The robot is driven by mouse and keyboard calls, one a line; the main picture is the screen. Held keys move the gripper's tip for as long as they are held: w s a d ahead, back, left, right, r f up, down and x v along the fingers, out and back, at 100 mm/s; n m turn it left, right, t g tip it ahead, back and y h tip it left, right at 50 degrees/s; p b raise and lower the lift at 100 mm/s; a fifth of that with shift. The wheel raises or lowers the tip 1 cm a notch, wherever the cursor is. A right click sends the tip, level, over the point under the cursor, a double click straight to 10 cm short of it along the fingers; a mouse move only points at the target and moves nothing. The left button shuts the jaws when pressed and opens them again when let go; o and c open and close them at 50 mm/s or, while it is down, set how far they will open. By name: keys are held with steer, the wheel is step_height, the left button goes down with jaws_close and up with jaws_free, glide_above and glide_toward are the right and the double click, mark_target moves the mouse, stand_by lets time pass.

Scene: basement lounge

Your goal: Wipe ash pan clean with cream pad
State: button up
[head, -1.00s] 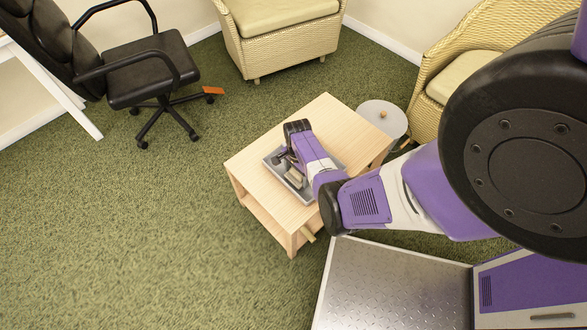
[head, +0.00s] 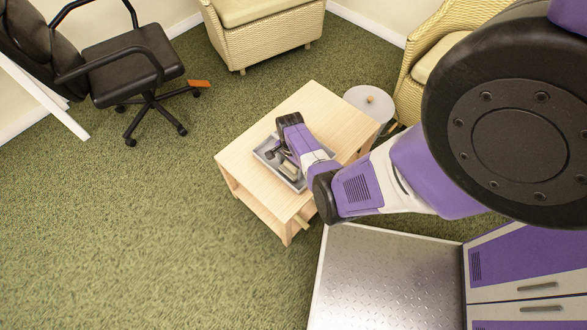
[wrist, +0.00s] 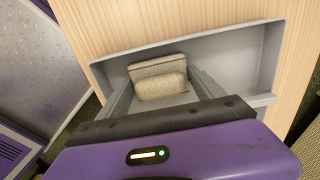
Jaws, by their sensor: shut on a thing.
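The cream pad (wrist: 162,85) is between the grey fingers of my gripper (wrist: 163,92) in the wrist view, and the jaws are shut on it. It also shows in the head view (head: 289,170), partly behind my gripper (head: 284,160). The ash pan (wrist: 236,55) is a shallow grey metal tray with raised walls on the wooden table. Its rim shows around my gripper in the head view (head: 262,155). The pad is low inside the pan; I cannot tell whether it touches the floor. My wrist housing hides the pan's near part, and no ash is clearly visible.
The light wood table (head: 310,101) has bare top around the pan. A small round grey table (head: 362,98) stands close behind it, near a wicker armchair (head: 410,88). A black office chair (head: 125,75) stands at upper left. Open green carpet lies left.

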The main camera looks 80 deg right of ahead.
steer(key=shift+w+d+b, duration=0.5)
steer(key=shift+w+b, duration=0.05)
steer(key=shift+w, duration=0.3)
steer(key=shift+w+d+b, duration=0.5)
steer(key=shift+w, duration=0.3)
steer(key=shift+w+d+b, duration=0.5)
steer(key=shift+w+b, duration=0.05)
steer(key=shift+w, duration=0.3)
steer(key=w+b, duration=0.1)
steer(key=w+d+b, duration=0.1)
steer(key=shift+w+d+f+b, duration=0.2)
steer(key=shift+w+d+b, duration=0.05)
steer(key=shift+d+b, duration=0.1)
steer(key=shift+w+d+r, duration=0.1)
steer(key=shift+w, duration=0.15)
step_height(320, 180, up, 9)
steer(key=p, duration=0.8)
